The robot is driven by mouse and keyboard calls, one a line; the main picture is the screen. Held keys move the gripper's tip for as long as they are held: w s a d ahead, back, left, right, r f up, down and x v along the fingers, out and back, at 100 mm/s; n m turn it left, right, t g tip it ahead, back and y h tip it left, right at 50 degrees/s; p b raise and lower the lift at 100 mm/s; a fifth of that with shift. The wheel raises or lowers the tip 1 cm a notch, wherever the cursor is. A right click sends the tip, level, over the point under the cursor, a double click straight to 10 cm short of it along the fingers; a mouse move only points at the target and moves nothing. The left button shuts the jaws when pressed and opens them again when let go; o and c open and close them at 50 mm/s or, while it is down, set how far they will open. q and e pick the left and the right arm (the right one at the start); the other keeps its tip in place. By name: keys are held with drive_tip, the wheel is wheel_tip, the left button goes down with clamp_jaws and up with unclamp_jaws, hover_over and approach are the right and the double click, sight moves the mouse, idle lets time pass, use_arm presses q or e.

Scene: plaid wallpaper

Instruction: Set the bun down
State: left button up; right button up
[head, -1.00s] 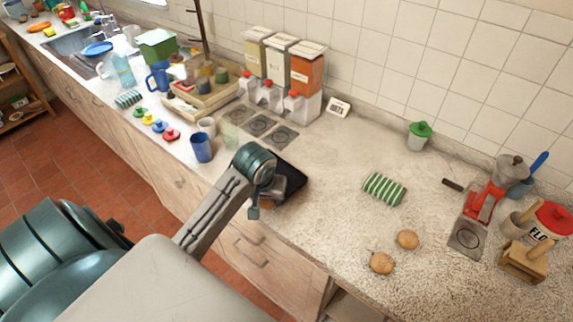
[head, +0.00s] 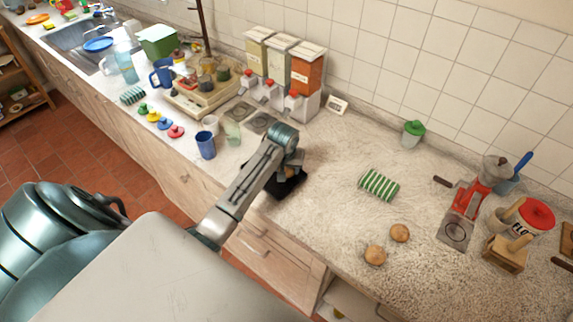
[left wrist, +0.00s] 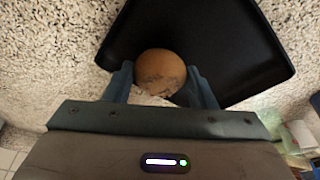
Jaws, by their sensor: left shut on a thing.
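My left gripper (head: 292,168) is at the back edge of a black tray (head: 290,188) on the counter. In the left wrist view, the left gripper (left wrist: 160,88) is shut on a round brown bun (left wrist: 160,66), one finger on each side. The bun overlaps the edge of the black tray (left wrist: 235,45) in that view; I cannot tell whether it touches the tray or the counter. In the head view the arm mostly hides the held bun. Two other buns (head: 400,233) (head: 375,254) lie on the counter to the right. My right gripper is out of view.
A green striped cloth (head: 379,185) lies right of the tray. A blue cup (head: 205,145) and a clear green glass (head: 233,133) stand to its left. Dispensers (head: 285,75) stand at the wall. The counter between tray and cloth is clear.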

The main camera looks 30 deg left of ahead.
use_arm(q)
drive_tip(key=shift+f, duration=0.3)
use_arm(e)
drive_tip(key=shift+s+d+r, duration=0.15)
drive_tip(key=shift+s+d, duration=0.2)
use_arm(q)
drive_tip(key=shift+f, duration=0.1)
drive_tip(key=o, duration=0.8)
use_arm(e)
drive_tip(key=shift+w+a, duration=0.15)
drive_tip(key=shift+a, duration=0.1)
use_arm(q)
drive_tip(key=shift+s+r+b, duration=0.1)
drive_tip(key=shift+r+b, duration=0.2)
drive_tip(key=shift+r, duration=0.1)
drive_tip(key=b+v, duration=0.3)
drive_tip(key=v, duration=0.8)
drive_tip(key=shift+r+b, duration=0.25)
drive_tip(key=shift+b, duration=0.15)
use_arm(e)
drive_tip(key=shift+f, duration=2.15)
